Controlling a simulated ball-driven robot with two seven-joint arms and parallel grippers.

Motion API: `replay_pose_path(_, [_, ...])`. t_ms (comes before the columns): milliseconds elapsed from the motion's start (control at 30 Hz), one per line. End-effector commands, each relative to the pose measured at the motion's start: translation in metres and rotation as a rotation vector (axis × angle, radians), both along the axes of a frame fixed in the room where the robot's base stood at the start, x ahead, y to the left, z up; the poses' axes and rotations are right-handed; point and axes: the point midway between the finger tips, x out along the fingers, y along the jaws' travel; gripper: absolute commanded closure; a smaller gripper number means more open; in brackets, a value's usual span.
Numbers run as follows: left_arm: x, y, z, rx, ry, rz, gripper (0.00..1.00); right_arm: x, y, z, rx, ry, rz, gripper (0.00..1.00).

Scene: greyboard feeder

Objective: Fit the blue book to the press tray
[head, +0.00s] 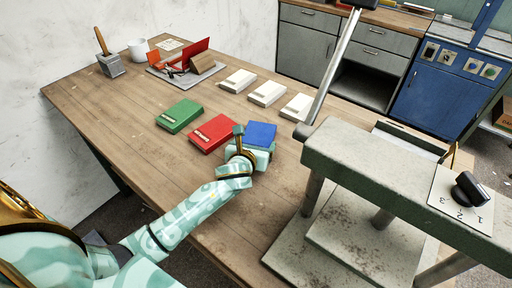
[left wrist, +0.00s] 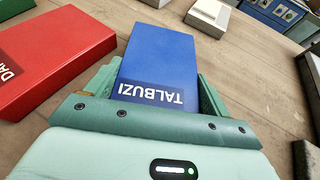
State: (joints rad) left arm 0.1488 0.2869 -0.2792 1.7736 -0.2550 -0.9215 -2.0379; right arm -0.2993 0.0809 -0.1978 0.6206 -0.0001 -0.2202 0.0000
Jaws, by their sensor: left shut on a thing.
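The blue book (head: 261,133) lies on the wooden table at the right end of a row of coloured books. In the left wrist view the blue book (left wrist: 156,65) bears a white-lettered "TALBUZI" label. My left gripper (head: 250,143) is at its near end, with a finger along each side, shut on it. The left gripper also shows in the left wrist view (left wrist: 155,90). The press (head: 395,175), a grey-green heavy frame with a long lever, stands at the right. I cannot make out its tray for certain. My right gripper is not in view.
A red book (head: 213,133) lies close to the left of the blue one, with a green book (head: 180,116) beyond it. Several white blocks (head: 267,94) lie behind. A grey tray of parts (head: 187,72) is at the back. The table's left front is clear.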

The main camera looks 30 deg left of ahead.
Motion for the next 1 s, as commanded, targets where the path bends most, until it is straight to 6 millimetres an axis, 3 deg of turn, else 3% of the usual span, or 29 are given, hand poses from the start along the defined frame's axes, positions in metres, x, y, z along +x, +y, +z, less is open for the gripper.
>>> replay_pose_path(267, [0.0,0.0,0.0,0.0,0.0,0.0,0.48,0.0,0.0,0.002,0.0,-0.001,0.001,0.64])
replay_pose_path(300, [0.0,0.0,-0.001,0.0,0.002,0.001,0.13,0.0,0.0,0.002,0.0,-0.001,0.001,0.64])
replay_pose_path(367, [0.0,0.0,-0.001,0.0,0.001,0.0,0.0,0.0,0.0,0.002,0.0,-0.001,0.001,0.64])
replay_pose_path(667, [-0.003,-0.001,0.004,0.0,0.0,-0.001,0.0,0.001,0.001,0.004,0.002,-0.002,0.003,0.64])
replay_pose_path(1000, [-0.068,-0.017,0.035,0.0,0.0,-0.001,0.0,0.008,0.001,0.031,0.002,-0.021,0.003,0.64])
